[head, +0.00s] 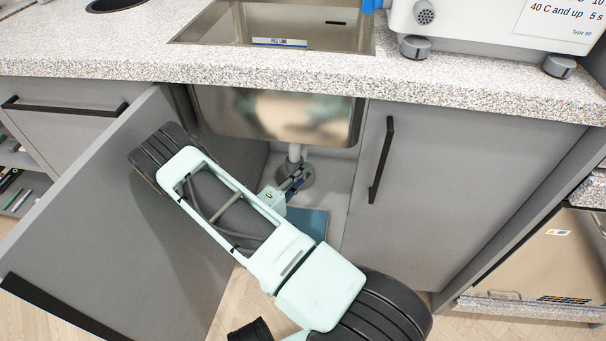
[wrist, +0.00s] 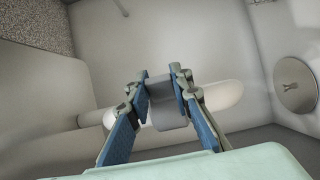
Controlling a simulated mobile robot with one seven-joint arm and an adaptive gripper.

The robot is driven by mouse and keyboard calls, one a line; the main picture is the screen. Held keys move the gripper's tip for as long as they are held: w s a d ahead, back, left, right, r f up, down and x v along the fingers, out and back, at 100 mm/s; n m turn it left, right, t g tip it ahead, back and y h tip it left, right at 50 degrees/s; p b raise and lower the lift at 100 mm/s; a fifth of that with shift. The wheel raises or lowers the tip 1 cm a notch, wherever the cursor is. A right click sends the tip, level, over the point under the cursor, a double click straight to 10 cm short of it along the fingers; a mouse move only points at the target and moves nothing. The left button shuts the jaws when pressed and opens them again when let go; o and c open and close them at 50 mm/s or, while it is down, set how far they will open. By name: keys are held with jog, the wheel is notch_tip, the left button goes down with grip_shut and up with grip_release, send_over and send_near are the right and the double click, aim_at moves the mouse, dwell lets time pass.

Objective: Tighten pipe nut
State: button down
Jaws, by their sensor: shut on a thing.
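The pipe nut (wrist: 168,117) is a grey collar on the white drain pipe (wrist: 222,97) in the wrist view. My gripper (wrist: 161,85) is shut on the nut, with one blue-padded finger on each side of it. How tight the nut sits cannot be told.
The steel sink basin (head: 275,115) hangs just above my gripper. An open door (head: 95,215) stands left of my arm and a closed door (head: 415,190) is at right. A blue flat thing (head: 313,222) lies on the cabinet floor.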

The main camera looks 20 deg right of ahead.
jog(key=shift+r, duration=0.1)
jog(key=shift+w+d+n+t+y+p, duration=0.2)
jog(key=shift+d+n+t+y+p, duration=0.25)
jog(key=shift+n+t+y+p, duration=0.85)
jog(key=shift+w+d+n+t+y+p, duration=0.2)
jog(key=shift+d+n+t+y+p, duration=0.3)
jog(key=shift+n+t+y+p, duration=0.75)
jog(key=shift+w+d+n+t+y+p, duration=0.2)
jog(key=shift+d+n+t+y+p, duration=0.25)
jog(key=shift+n+t+y+p, duration=0.85)
jog(key=shift+y+p, duration=0.25)
jog(key=shift+p, duration=0.1)
jog(key=shift+w, duration=0.1)
jog(key=c, duration=1.7)
grip_release()
